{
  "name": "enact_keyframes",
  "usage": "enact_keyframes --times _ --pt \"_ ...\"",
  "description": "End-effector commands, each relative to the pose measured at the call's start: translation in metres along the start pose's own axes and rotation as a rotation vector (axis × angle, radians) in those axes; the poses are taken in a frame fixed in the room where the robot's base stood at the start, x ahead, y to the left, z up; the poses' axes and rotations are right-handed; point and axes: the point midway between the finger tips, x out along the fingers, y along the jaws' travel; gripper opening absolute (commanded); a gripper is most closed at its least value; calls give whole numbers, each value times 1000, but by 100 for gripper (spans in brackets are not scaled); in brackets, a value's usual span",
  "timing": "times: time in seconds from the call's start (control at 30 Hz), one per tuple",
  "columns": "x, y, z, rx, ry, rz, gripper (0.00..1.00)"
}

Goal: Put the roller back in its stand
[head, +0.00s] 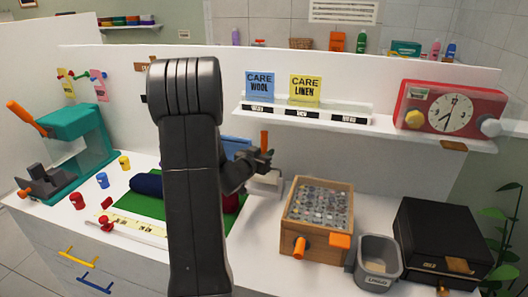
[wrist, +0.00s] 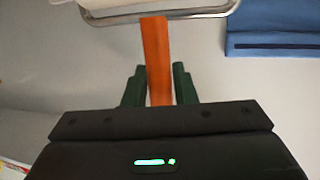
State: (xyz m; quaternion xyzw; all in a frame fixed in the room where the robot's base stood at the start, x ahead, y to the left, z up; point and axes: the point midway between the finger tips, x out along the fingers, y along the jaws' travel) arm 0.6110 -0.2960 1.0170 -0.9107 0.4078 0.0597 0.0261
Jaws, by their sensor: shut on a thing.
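My gripper (head: 258,160) is shut on the orange handle of the roller (head: 264,139), to the right of my arm and above the worktop. In the wrist view the handle (wrist: 157,55) stands between the two dark green fingers (wrist: 158,85). A metal wire frame (wrist: 155,17) runs across its far end, with a pale roller edge at the top of the picture. In the head view a white piece (head: 265,182) shows just below my gripper. I cannot tell whether it is the roller's head or the stand, so the stand is not clearly made out.
A wooden box of buttons (head: 283,238) is close on the right, with a grey bin (head: 378,270) and black box (head: 440,240) beyond. A shelf (head: 310,117) with care cards overhangs behind. A green mat (head: 130,206) with rolled cloth lies left, partly hidden by my arm.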

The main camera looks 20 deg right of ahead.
Motion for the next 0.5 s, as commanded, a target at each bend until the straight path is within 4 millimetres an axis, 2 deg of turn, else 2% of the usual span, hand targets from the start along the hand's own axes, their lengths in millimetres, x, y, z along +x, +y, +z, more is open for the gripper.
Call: enact_keyframes --times 0.03,0.1,0.5 --pt "1 -1 8 -1 0 -1 0" --pt "2 -1 11 -1 3 -2 0" --pt "2 0 16 1 5 -1 0"
